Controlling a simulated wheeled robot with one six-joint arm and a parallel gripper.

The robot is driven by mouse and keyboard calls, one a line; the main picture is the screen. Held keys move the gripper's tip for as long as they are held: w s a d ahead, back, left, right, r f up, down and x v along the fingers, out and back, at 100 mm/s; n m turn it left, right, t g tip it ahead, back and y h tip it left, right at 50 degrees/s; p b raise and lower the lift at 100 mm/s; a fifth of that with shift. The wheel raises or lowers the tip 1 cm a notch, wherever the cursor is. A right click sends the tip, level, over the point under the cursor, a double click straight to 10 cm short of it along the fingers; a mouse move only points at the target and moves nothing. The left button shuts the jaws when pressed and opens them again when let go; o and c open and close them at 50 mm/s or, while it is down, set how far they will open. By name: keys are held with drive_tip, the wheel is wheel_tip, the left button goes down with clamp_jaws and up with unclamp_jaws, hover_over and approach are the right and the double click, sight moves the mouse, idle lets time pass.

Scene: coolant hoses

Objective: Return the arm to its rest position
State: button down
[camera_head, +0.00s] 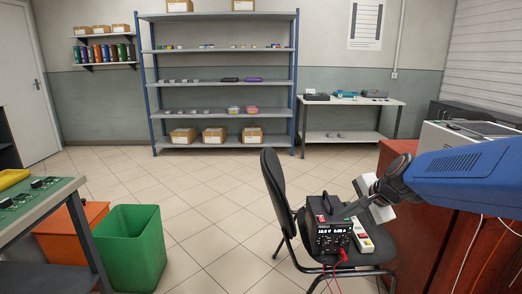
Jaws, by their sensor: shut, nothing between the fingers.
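My blue arm (465,172) reaches in from the right edge, over the area beside the black chair. Its dark wrist ends in my gripper (352,209), which is shut and empty. The gripper points left and down, and in the picture it overlaps the top right of a black power supply. I cannot tell whether the two touch. White parts show on both sides of the wrist, partly hidden by it.
The black power supply (329,238), with a lit display and red leads, sits on the black chair (276,184) beside a white power strip (363,238). A reddish-brown desk (428,258) stands at right. A green bin (133,248) is at left. Open tiled floor lies between.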

drive_tip(key=s+d+f+n+g+h, duration=0.1)
drive_tip(key=s+n, duration=0.6)
drive_tip(key=s, duration=0.7)
drive_tip(key=s+d+f+n+g+h, duration=0.1)
drive_tip(key=s+n, duration=0.5)
drive_tip(key=s, duration=0.8)
drive_tip(key=shift+d+f+n+g+h, duration=0.3)
drive_tip(key=shift+f+n+h, duration=0.1)
drive_tip(key=shift+f+h, duration=0.15)
